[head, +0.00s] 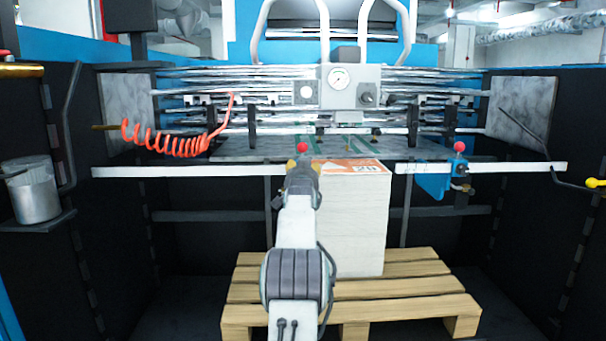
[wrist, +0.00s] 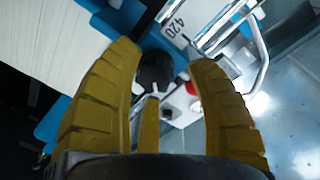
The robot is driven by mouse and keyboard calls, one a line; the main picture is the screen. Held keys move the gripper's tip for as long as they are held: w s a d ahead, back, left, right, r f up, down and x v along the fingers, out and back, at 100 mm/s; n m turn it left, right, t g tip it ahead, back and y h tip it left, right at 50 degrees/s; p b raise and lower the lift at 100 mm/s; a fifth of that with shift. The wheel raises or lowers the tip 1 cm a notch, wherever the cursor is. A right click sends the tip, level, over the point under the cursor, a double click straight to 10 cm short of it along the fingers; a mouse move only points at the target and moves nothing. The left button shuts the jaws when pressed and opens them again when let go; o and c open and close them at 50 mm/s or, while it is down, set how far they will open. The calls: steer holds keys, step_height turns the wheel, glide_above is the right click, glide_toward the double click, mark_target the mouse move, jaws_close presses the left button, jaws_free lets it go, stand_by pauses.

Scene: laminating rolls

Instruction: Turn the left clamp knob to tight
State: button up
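My gripper (head: 303,166) is at the white rail, beside the paper stack, seen from behind in the head view. A red ball (head: 302,147) shows just above it; my arm hides the rest of the left clamp there. In the wrist view my gripper (wrist: 165,58) has its yellow fingers spread apart. A dark, round knob-like part (wrist: 155,72) lies between them, nearer the left finger, with a gap to the right one. A red ball (wrist: 192,88) shows by the right finger. I cannot tell the knob's setting or whether a finger touches it.
A paper stack (head: 352,225) stands on a wooden pallet (head: 420,285) in front of me. A second blue clamp (head: 436,185) with a red ball hangs on the right rail (head: 510,167). A coiled red hose (head: 165,140) hangs at left. The floor left of the pallet looks clear.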

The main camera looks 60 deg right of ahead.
steer(key=shift+f, duration=0.15)
steer(key=shift+a, duration=0.1)
steer(key=v, duration=1.1)
steer(key=shift+s+a, duration=0.25)
steer(key=shift+a, duration=0.1)
stand_by(0.4)
